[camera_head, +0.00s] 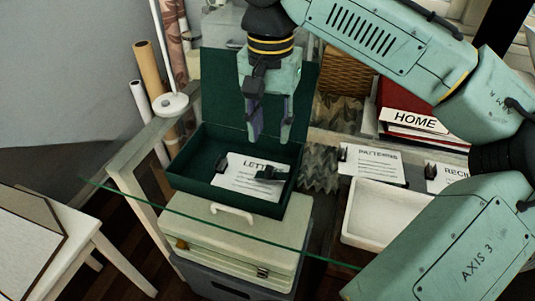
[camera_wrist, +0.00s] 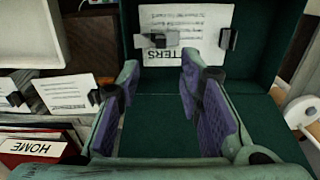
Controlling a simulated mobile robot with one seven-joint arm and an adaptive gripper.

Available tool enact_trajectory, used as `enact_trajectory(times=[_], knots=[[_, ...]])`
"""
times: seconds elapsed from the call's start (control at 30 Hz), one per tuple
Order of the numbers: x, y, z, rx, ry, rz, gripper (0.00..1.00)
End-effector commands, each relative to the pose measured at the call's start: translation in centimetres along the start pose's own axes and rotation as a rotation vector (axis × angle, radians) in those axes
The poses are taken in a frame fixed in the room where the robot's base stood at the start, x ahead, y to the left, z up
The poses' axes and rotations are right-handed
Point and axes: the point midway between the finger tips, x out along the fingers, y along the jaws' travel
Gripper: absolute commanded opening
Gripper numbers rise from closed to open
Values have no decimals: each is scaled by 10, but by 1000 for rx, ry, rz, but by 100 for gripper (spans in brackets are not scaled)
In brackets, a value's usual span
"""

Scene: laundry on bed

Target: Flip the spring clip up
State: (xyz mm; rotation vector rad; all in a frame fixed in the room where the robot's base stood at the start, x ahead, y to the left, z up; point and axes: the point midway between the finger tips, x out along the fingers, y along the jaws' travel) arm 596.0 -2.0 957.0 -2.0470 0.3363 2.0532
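A dark green box (camera_head: 190,181) stands open, its lid upright at the back. A white LETTERS sheet (camera_head: 238,178) lies in it. A small black clip (camera_head: 221,163) is at the sheet's left edge; it also shows in the wrist view (camera_wrist: 228,38). A grey-and-black clip-like piece (camera_head: 269,174) lies flat near the sheet's right edge, also in the wrist view (camera_wrist: 157,40). I cannot tell for sure which is the spring clip. My gripper (camera_head: 270,132) points down above the box, apart from both pieces. Its purple-padded fingers (camera_wrist: 160,72) are open and empty.
The box stands on a cream case (camera_head: 240,240) with a handle. To the right are a PATTERNS sheet (camera_head: 372,168), a white tray (camera_head: 375,240) and a red HOME binder (camera_head: 400,98). A glass edge (camera_head: 150,212) crosses in front. Rolls stand at left.

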Motion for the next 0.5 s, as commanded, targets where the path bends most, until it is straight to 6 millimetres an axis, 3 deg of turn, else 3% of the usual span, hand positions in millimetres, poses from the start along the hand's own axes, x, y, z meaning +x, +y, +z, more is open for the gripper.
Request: enact_trajectory(times=[0.3,0.5], knots=[[59,0,1,-5,-1,-1,33],[86,-1,0,-5,1,-3,33]])
